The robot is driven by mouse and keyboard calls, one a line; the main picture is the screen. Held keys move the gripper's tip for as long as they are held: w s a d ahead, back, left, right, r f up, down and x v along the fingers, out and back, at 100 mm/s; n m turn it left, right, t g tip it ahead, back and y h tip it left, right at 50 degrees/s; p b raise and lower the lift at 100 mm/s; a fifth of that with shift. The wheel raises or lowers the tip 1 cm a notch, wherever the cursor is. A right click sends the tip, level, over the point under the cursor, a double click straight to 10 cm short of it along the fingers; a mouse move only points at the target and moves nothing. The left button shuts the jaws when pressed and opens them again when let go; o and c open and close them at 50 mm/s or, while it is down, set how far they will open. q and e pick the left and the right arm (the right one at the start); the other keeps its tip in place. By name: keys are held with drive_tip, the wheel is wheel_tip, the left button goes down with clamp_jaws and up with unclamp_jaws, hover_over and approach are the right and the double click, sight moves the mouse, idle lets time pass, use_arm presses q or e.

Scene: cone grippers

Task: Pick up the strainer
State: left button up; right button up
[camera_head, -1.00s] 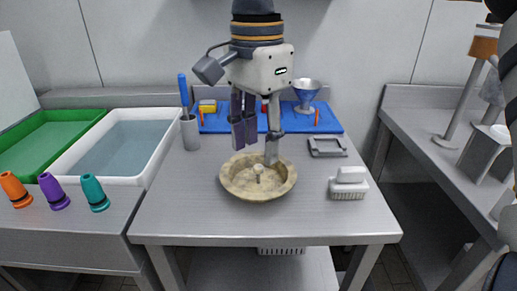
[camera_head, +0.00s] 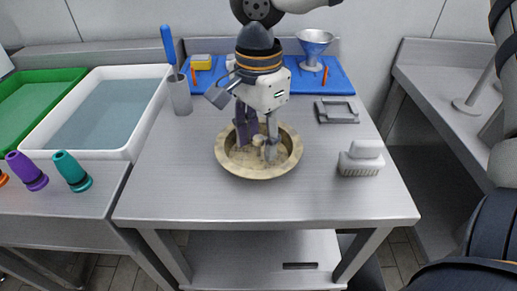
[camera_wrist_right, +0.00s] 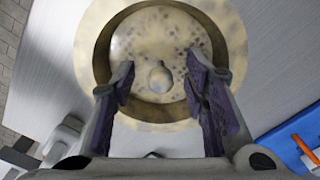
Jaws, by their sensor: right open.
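The strainer (camera_head: 232,163) is a round, tan, speckled dish with a wide rim and a small knob in its middle. It sits flat on the steel table. My right gripper (camera_head: 257,143) points down over it, open, with its fingers inside the rim's outline. In the right wrist view the strainer (camera_wrist_right: 160,22) is ahead of the open fingers (camera_wrist_right: 160,76), and the knob shows between the two purple pads, apart from both. I cannot tell exactly how far above the strainer's floor the fingertips are. My left gripper is not in view.
A white scrub brush (camera_head: 361,159) and a grey frame-like piece (camera_head: 336,111) lie right of the strainer. A grey cup (camera_head: 180,97) stands left. The table front is clear.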

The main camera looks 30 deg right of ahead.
sight(258, 138)
drive_tip(key=shift+f, duration=0.2)
clamp_jaws()
drive_tip(key=shift+r, duration=0.1)
drive_tip(key=shift+w+r, duration=0.1)
drive_tip(key=shift+r, duration=0.15)
wheel_tip(258, 138, up, 3)
drive_tip(key=s+a+r, duration=0.6)
drive_tip(key=s+r, duration=0.3)
drive_tip(key=s, duration=0.3)
drive_tip(key=shift+s+a+r, duration=0.2)
drive_tip(key=shift+a, duration=0.15)
